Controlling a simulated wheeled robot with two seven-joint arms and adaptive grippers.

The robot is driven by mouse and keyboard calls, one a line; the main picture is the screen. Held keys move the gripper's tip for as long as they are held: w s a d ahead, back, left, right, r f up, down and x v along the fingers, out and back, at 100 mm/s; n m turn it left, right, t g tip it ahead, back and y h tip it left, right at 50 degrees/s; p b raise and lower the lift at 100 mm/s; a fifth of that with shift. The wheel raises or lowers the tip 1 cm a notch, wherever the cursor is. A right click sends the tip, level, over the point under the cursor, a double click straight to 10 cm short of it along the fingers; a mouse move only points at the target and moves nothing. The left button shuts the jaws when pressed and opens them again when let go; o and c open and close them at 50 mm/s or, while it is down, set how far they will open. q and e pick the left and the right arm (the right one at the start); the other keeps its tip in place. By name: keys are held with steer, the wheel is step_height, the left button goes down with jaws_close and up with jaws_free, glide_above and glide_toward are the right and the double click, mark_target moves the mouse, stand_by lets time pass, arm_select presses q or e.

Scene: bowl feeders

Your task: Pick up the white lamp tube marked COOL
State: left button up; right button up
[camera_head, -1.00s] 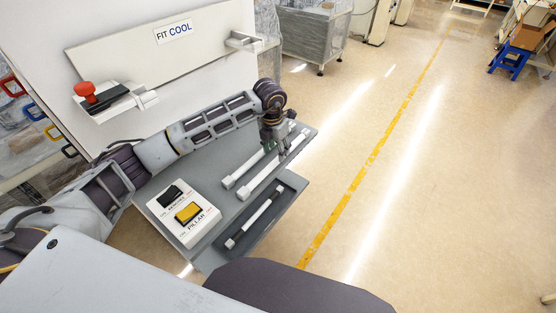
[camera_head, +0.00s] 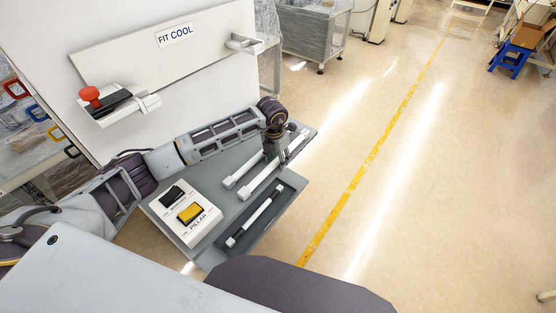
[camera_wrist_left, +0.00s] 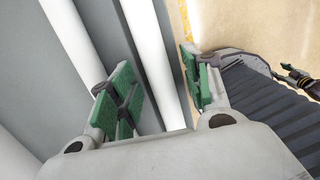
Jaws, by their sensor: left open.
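Two white lamp tubes lie side by side on the grey shelf in the head view, a rear one (camera_head: 245,171) and a front one (camera_head: 260,182). No COOL marking on either is readable. My left gripper (camera_head: 274,157) is low over the far part of these tubes and hides some of them. In the left wrist view, the open left gripper (camera_wrist_left: 158,88) has a white tube (camera_wrist_left: 150,55) running between its green pads, with gaps visible beside it. Another white tube (camera_wrist_left: 72,35) lies to the left, outside the pads. My right gripper is not in view.
A switch box (camera_head: 186,213) marked PILLAR stands left of the tubes. Above is a panel with a FIT COOL sign (camera_head: 175,35), clips and a red knob (camera_head: 91,94).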

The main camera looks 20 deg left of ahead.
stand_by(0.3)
arm_select(q)
steer(key=c, duration=0.5)
jaws_close()
steer(key=shift+r, duration=0.15)
step_height(320, 180, up, 9)
steer(key=shift+r+b, duration=0.1)
steer(key=shift+b, duration=0.95)
steer(key=shift+r, duration=0.3)
